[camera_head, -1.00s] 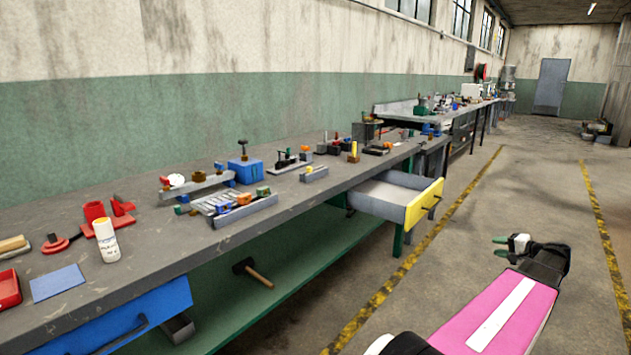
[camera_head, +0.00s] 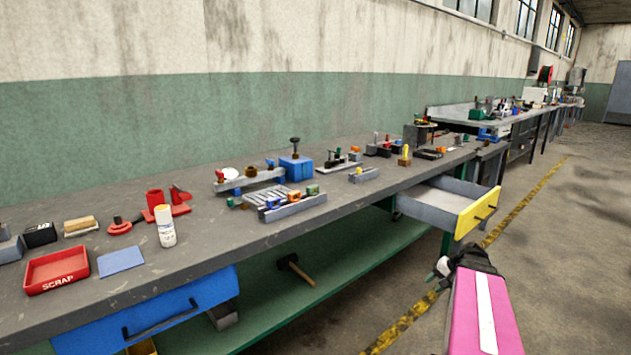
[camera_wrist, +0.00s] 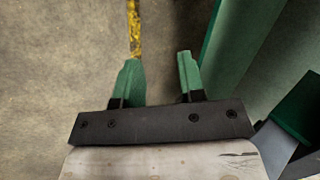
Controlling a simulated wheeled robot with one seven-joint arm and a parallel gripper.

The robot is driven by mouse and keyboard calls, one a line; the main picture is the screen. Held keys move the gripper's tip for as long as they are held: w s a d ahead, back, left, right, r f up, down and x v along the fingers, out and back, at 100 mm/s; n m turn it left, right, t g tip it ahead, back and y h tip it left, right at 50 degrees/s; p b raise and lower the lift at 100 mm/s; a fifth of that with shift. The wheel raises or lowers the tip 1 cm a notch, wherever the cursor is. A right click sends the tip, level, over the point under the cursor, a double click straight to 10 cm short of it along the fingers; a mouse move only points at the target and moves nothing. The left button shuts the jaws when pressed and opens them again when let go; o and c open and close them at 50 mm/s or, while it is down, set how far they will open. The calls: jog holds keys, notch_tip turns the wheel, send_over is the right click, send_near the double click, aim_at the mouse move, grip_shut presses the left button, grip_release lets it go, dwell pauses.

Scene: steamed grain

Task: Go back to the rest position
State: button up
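My gripper (camera_head: 437,274) is at the lower right of the head view, at the end of my pink arm, out over the floor in front of the bench. In the wrist view my gripper (camera_wrist: 157,75) shows two green fingers spread apart with nothing between them. Below them in that view lies bare concrete floor with a yellow line. The workbench (camera_head: 330,218) runs along the wall to the left of my arm. Its drawer with the yellow front (camera_head: 478,212) is pulled open, just beyond my gripper in the picture.
On the bench are a red scrap tray (camera_head: 56,271), a white bottle (camera_head: 166,227), a blue pad (camera_head: 121,261) and several fixtures. A blue drawer (camera_head: 150,315) is at the near left. A hammer (camera_head: 297,270) lies on the green shelf. The floor at right (camera_head: 570,260) is clear.

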jog(key=s+a+f+n+g+h, duration=0.1)
jog(key=s+a+f+n+h, duration=0.1)
jog(key=a, duration=0.9)
jog(key=s+a+f+n+g+h, duration=0.2)
jog(key=s+a+n+h, duration=0.1)
jog(key=a, duration=0.8)
jog(key=shift+s+a+f+n+g+h, duration=0.35)
jog(key=shift+s+n, duration=0.35)
jog(key=shift+s, duration=0.45)
jog(key=shift+r, duration=0.1)
